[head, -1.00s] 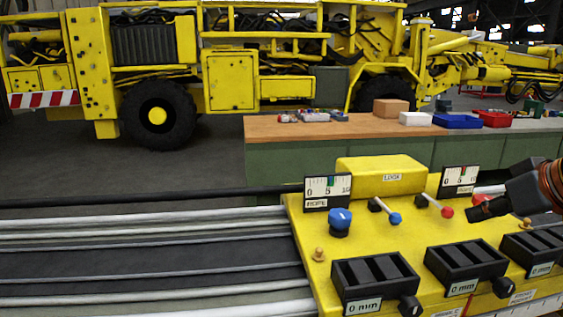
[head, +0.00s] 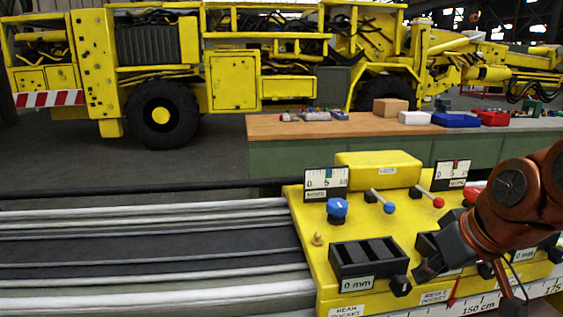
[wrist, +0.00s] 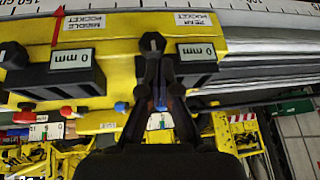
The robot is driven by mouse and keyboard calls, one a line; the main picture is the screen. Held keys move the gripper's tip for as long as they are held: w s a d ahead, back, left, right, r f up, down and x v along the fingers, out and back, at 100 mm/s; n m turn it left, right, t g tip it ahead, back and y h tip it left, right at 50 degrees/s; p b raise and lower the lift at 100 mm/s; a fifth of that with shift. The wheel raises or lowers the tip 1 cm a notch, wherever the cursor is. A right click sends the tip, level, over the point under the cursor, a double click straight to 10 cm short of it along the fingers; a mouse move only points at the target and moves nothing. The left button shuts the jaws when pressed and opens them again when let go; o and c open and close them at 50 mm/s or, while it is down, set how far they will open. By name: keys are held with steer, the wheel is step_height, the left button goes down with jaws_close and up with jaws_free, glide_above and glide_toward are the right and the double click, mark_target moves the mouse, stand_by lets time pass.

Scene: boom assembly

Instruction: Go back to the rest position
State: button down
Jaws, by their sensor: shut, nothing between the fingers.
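My gripper (head: 424,270) is at the right in the head view, over the front of the yellow control panel (head: 305,222). It is beside the middle pocket box and near the black knob (head: 401,286) of the rear pocket box (head: 360,262). In the wrist view my gripper's dark fingers (wrist: 161,62) are drawn together and hold nothing. The black knob (wrist: 152,42) shows just beyond the fingertips; whether they touch cannot be told. My arm hides much of the panel's right part in the head view.
A blue knob (head: 337,208), a blue-tipped lever (head: 380,200) and a red-tipped lever (head: 430,197) stand on the panel. Rails (head: 150,270) lie to the left. A workbench (head: 300,129) with bins and a yellow machine (head: 230,80) stand behind.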

steer(key=s+a+f+m+g+h, duration=0.1)
steer(key=s+a+f+g, duration=0.25)
steer(key=s+f, duration=0.65)
steer(key=s+a+f+m+g+h, duration=0.2)
steer(key=s+f+g, duration=0.3)
steer(key=s+f, duration=0.5)
step_height(320, 180, up, 17)
steer(key=w+t+p, duration=0.1)
steer(key=p, duration=1.4)
steer(key=shift+w+d+r+p, duration=0.15)
steer(key=shift+p, duration=0.15)
steer(key=shift+t, duration=0.25)
